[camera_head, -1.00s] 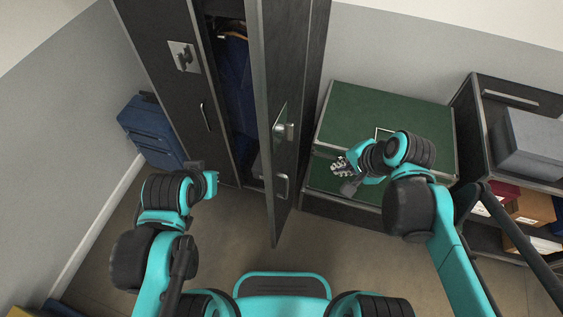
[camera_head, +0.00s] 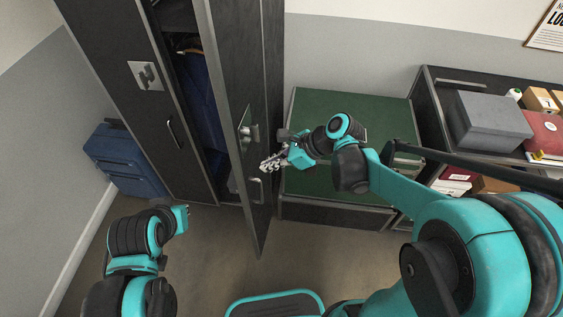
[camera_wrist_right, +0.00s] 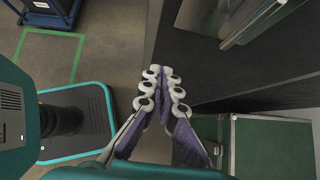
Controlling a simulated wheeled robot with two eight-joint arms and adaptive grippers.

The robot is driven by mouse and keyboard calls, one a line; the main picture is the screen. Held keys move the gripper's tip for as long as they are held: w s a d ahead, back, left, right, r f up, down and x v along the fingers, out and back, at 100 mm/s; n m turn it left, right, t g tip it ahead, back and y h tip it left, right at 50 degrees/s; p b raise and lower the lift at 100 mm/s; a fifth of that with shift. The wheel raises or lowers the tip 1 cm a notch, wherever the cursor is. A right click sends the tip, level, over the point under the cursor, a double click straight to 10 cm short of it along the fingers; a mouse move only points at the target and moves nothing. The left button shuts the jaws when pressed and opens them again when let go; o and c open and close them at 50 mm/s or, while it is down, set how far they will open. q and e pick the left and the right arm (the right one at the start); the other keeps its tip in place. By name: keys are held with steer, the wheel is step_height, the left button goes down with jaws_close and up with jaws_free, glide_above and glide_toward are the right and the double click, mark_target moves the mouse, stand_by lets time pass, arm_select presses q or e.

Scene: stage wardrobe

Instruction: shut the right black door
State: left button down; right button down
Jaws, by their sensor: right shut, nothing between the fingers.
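The right black door (camera_head: 240,110) of the wardrobe stands open and swung out toward me, with a metal lock and a handle (camera_head: 256,190) on its face. My right gripper (camera_head: 267,165) is shut and empty, just right of the door's face, near the lock and handle; I cannot tell whether it touches. In the right wrist view the closed fingers (camera_wrist_right: 162,88) show beside the dark door panel (camera_wrist_right: 190,68). The left black door (camera_head: 130,110) is closed. My left arm is at the lower left, and its gripper (camera_head: 182,215) is small and its fingers are unclear.
Blue clothing (camera_head: 197,95) hangs inside the open compartment. A green-topped chest (camera_head: 385,115) stands right of the wardrobe. A shelf unit (camera_head: 440,85) with a grey box (camera_head: 490,118) is at the right. A blue case (camera_head: 125,160) stands at the left wall. The floor in front is free.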

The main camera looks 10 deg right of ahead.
mark_target(243, 167)
steer(key=a, duration=0.1)
steer(key=w+a, duration=0.1)
steer(key=a+f, duration=0.1)
steer(key=shift+w+a+b, duration=0.2)
steer(key=shift+a+b, duration=0.1)
steer(key=shift+b, duration=0.1)
steer(key=shift+w+a, duration=0.25)
steer(key=shift+a, duration=0.2)
steer(key=shift+a, duration=0.15)
